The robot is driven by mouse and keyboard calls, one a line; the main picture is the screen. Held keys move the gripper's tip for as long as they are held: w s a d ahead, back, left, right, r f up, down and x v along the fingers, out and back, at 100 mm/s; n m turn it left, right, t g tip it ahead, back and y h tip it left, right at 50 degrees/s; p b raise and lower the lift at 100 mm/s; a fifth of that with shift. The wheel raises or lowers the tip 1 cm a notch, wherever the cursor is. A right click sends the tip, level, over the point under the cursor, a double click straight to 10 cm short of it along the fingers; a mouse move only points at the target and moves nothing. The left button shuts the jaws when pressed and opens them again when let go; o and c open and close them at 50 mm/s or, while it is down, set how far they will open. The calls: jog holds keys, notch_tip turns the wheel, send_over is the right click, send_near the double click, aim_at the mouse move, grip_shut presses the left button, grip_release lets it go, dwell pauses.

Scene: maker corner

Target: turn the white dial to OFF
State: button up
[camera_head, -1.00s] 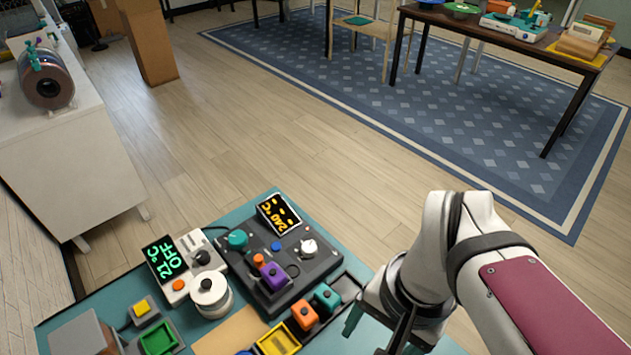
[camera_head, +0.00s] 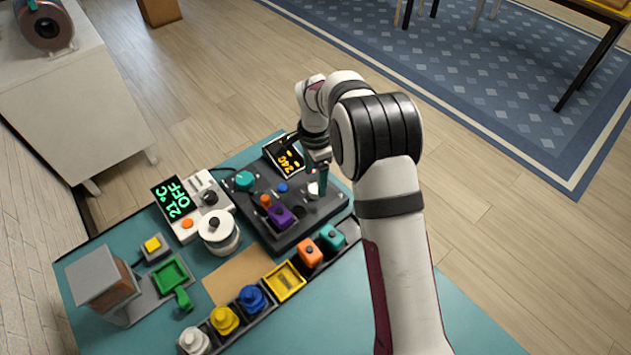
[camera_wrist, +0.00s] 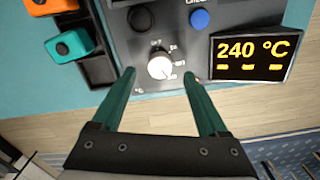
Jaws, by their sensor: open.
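The white dial (camera_wrist: 160,67) sits on a dark grey control box (camera_head: 265,215), with small markings around it; the exact position it points to is too small to read surely. In the head view the dial (camera_head: 314,189) is partly hidden by my gripper. My gripper (camera_wrist: 158,82) is open, its two teal fingers on either side of the dial in the wrist view. Whether the fingertips touch it cannot be told. In the head view my gripper (camera_head: 320,180) points down over the right part of the box. The box's display (camera_wrist: 252,50) reads 240 °C.
On the box are a blue button (camera_head: 283,188), a teal knob (camera_head: 244,181) and a purple block (camera_head: 279,216). A white unit (camera_head: 190,205) reading 21 °C OFF and a white spool (camera_head: 217,229) stand left. A row of coloured parts (camera_head: 252,298) lies in front.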

aim_at(315, 188)
jog(key=shift+f, duration=1.75)
grip_shut()
